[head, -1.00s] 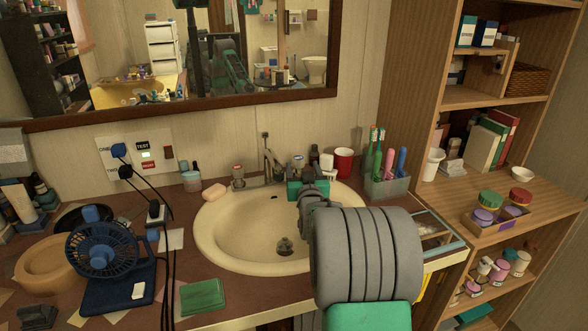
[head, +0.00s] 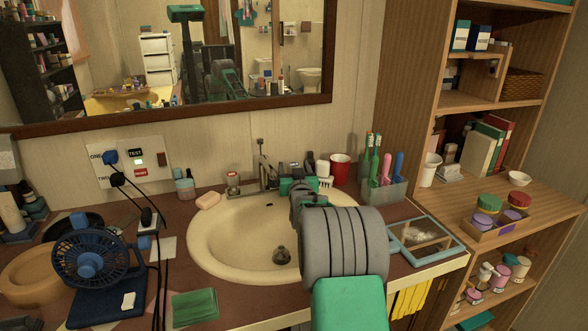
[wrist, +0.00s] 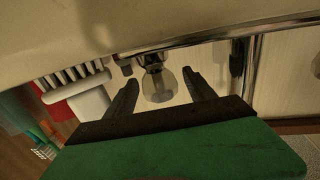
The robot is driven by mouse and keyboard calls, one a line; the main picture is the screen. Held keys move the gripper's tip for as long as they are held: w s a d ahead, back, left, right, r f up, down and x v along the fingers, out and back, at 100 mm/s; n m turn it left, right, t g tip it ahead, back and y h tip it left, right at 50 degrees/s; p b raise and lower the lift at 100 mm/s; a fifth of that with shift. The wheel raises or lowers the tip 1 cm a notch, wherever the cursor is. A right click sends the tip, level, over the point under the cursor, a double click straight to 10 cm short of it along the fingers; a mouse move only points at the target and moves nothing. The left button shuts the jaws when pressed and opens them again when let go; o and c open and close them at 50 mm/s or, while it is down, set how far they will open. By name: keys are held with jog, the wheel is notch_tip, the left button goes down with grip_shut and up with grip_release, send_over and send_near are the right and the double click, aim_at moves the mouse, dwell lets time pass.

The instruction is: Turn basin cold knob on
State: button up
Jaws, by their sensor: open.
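The cold knob (wrist: 158,86) is a clear, faceted knob on a metal stem in the wrist view. It lies between the two dark fingers of my gripper (wrist: 160,80), which is open; I cannot tell if either finger touches it. In the head view my gripper (head: 297,186) is at the back right of the cream basin (head: 222,248) and hides the cold knob. The other knob (head: 232,179), with a red mark, stands at the left of the metal faucet (head: 264,170).
A red cup (head: 340,169), a white brush (head: 323,174) and a toothbrush holder (head: 384,189) stand right of my gripper. Soap (head: 208,201) lies on the left rim. A blue fan (head: 95,260) and cables are at left, a wooden shelf (head: 410,110) at right.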

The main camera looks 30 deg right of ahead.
jog(key=c, duration=1.4)
jog(key=shift+o, duration=0.2)
jog(key=shift+d+f+b, duration=0.1)
jog(key=shift+f+b, duration=0.05)
jog(key=shift+b, duration=0.3)
jog(key=n+y+b, duration=0.1)
jog(key=n+t+y+b, duration=0.1)
jog(key=y+b, duration=0.2)
jog(key=shift+f+n, duration=0.25)
jog(key=shift+n, duration=0.15)
jog(key=n+y+b, duration=0.1)
jog(key=y+b, duration=0.1)
jog(key=shift+r+n+t+y, duration=0.15)
jog(key=shift+n+t+y, duration=0.25)
jog(key=shift+r+n+y+b, duration=0.15)
jog(key=shift+n+y+b, duration=0.4)
jog(key=shift+y, duration=0.45)
jog(key=shift+r, duration=0.1)
jog(key=o, duration=1.4)
jog(key=shift+c, duration=0.2)
